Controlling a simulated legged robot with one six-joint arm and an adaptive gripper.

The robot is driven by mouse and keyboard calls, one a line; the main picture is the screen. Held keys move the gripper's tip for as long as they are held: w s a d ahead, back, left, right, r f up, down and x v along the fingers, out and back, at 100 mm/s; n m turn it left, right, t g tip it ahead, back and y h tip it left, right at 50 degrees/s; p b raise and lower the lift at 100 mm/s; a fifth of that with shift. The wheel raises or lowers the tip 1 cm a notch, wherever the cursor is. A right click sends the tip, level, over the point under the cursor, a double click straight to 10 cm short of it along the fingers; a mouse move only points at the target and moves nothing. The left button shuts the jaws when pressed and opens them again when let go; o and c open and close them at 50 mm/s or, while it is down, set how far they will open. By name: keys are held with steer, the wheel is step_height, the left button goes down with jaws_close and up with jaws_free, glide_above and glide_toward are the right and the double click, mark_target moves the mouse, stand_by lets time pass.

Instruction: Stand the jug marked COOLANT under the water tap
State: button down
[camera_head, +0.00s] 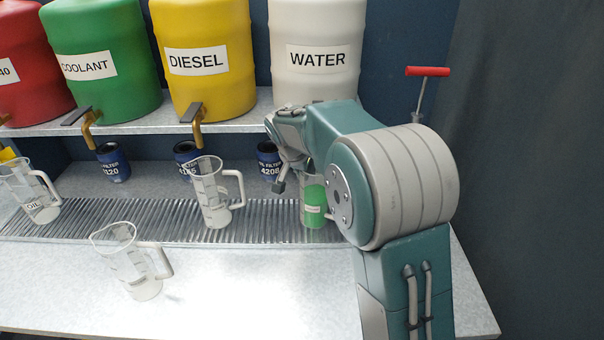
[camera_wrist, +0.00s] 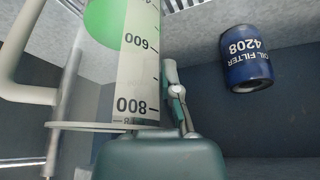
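A clear jug with green contents (camera_head: 314,207) stands on the slotted drip grate below the white WATER barrel (camera_head: 318,85). Its small label is unreadable. In the wrist view the jug (camera_wrist: 135,50) appears upside down and close, with its scale, green contents and handle at left. My gripper (camera_head: 281,178) is at the jug's upper left in the head view. In the wrist view one finger (camera_wrist: 178,98) shows beside the jug's rim; the other cannot be made out, so its grip is unclear. The water tap is hidden behind my arm.
A jug marked OIL (camera_head: 38,205) and an empty jug (camera_head: 211,198) stand on the drip grate (camera_head: 265,222); another (camera_head: 130,265) stands on the front counter. Oil filters, including 4208 (camera_wrist: 247,62), stand behind. A red-handled rod (camera_head: 428,71) is at right. The counter's front right is clear.

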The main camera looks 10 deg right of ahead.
steer(key=c, duration=0.8)
jaws_free()
steer(key=v, duration=1.1)
steer(key=s+d+r+n, duration=0.1)
steer(key=s+d+r, duration=0.1)
steer(key=s+r, duration=0.35)
steer(key=s+d+f+n+t+y, duration=0.1)
steer(key=s+f+n, duration=0.2)
steer(key=s, duration=1)
steer(key=s+d+f+n+t+y, duration=0.1)
steer(key=s+f, duration=0.3)
steer(key=s, duration=0.9)
steer(key=shift+d+f+n+y, duration=0.2)
steer(key=shift+n+y, duration=0.2)
steer(key=shift+n, duration=0.5)
